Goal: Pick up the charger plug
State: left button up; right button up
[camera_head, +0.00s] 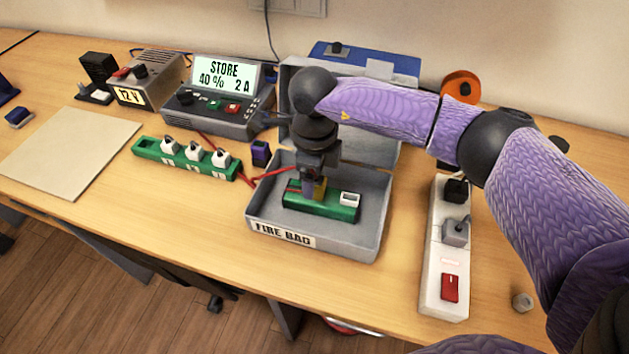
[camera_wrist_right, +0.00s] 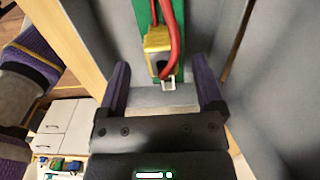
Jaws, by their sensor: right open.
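A yellow plug (camera_wrist_right: 158,50) with a red cable lies over a green block in the right wrist view. A small pale socket-like part (camera_wrist_right: 168,83) is just below it. My right gripper (camera_head: 314,192) points down into the fire bag box, over the green block (camera_head: 322,208). In the right wrist view its two purple fingers (camera_wrist_right: 163,80) stand wide apart, the plug seen between and beyond them. They hold nothing. My left gripper is not in view.
The grey fire bag box (camera_head: 351,248) has low walls around the block, with its lid raised behind. A charger (camera_head: 210,123) stands left of it, and a green rack (camera_head: 150,147) with white plugs is nearer. A power strip (camera_head: 434,278) stands right.

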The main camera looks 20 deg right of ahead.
notch_tip(320, 180, down, 3)
jog(key=shift+d+f, duration=0.1)
jog(key=shift+f, duration=0.1)
jog(key=shift+c, duration=0.2)
grip_shut()
jog(key=shift+w+r, duration=0.1)
jog(key=shift+r, duration=0.05)
notch_tip(320, 180, up, 10)
jog(key=shift+f+p, duration=0.1)
jog(key=shift+p, duration=0.55)
